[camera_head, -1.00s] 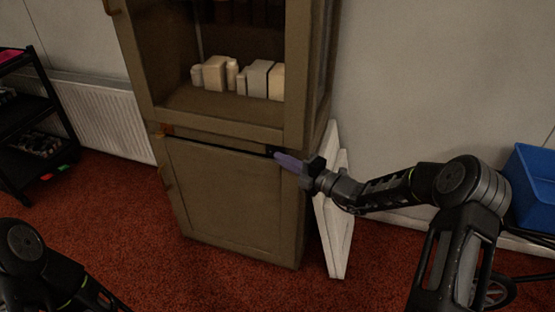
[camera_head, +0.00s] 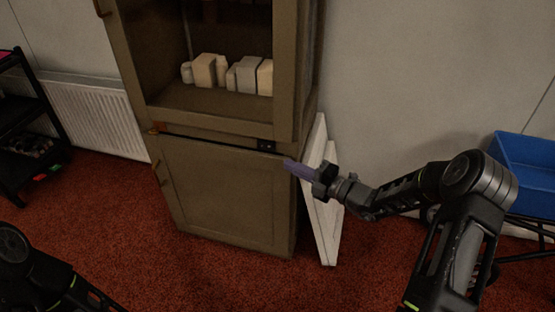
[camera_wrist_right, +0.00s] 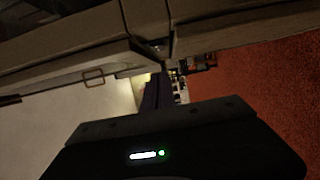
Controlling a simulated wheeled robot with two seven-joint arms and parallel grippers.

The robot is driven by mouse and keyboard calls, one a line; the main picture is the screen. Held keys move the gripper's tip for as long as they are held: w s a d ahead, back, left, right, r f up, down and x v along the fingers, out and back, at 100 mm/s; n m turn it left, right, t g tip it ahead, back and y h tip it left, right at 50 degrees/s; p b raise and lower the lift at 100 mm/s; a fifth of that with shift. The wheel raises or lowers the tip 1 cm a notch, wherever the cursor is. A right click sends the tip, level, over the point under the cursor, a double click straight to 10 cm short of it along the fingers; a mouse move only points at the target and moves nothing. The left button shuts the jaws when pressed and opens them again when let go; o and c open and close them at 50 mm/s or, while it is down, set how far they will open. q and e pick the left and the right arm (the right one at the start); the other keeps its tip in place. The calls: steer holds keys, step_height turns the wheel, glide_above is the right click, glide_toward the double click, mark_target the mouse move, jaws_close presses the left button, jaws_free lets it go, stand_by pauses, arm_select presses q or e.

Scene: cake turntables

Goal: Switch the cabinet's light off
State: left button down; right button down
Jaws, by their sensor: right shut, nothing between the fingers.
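The cabinet (camera_head: 222,190) is olive-brown, with a glazed upper part and a closed lower door. Its inside looks dim, with no lit lamp in view. A small black switch plate (camera_head: 266,145) sits on the strip between the two parts, near the right edge; its position is too small to tell. My right gripper (camera_head: 286,163) is shut and empty, its purple fingers just right of and below the plate, seemingly apart from it. In the right wrist view its fingers (camera_wrist_right: 157,92) point toward the cabinet's edge. My left gripper is out of view; only part of that arm shows.
Cream boxes and jars (camera_head: 230,73) stand on the cabinet's shelf. White panels (camera_head: 325,215) lean beside the cabinet on the right. A blue bin (camera_head: 525,170) is at far right, a black rack (camera_head: 28,130) and radiator (camera_head: 95,118) at left. Red carpet in front is clear.

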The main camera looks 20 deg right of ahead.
steer(key=shift+d+v, duration=0.25)
steer(key=shift+v, duration=1.4)
steer(key=shift+w, duration=0.15)
